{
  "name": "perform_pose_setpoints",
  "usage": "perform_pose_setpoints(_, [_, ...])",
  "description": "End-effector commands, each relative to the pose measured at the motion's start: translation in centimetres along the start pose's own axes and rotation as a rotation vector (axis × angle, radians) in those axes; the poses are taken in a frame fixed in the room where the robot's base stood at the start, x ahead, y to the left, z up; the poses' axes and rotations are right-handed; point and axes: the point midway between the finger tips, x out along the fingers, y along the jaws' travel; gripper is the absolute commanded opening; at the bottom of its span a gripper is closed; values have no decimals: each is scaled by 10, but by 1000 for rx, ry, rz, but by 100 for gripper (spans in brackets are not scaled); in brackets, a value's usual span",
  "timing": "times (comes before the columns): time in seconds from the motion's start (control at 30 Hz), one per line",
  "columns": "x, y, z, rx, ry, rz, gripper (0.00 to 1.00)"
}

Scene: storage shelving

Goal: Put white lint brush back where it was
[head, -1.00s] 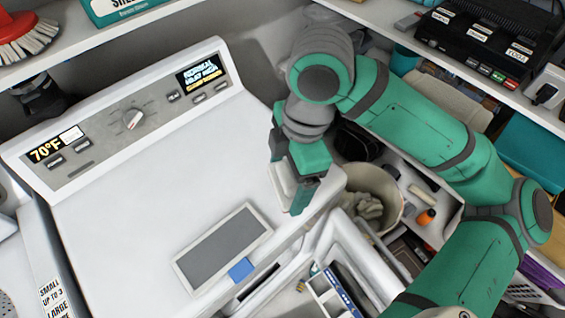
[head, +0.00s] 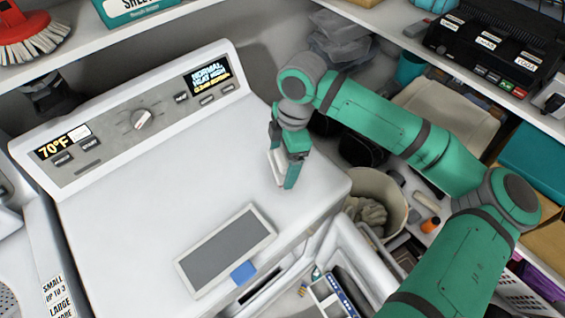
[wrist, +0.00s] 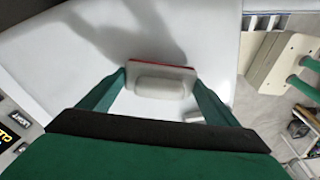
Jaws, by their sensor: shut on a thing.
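The white lint brush (wrist: 160,84) is between the two fingers of my gripper (wrist: 160,92) in the wrist view, with a thin red edge along its far side. In the head view my gripper (head: 286,170) is over the right part of the white dryer top (head: 170,175), and a pale part of the brush (head: 276,165) shows beside the fingers. My gripper is shut on the brush. I cannot tell whether the brush touches the dryer top.
A grey panel with a light frame (head: 228,247) and a blue tab (head: 243,271) lies at the dryer's front. A bin with cloth (head: 392,190) stands to the right. Shelves with a black device (head: 490,45) are at upper right. The dryer's middle is clear.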

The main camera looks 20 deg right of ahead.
Motion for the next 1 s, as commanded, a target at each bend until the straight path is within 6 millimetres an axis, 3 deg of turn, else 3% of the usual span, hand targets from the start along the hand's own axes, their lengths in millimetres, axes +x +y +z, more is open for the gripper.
perform_pose_setpoints(0.13, [14, 0, 2, -2, -1, -1, 51])
perform_pose_setpoints(0.53, [18, 0, 2, -2, 1, 0, 51])
perform_pose_setpoints(0.57, [19, 0, 2, -2, 0, 0, 86])
perform_pose_setpoints(0.63, [18, 0, 2, -2, 0, 0, 100])
perform_pose_setpoints(1.0, [11, 0, 2, -1, 0, 1, 100])
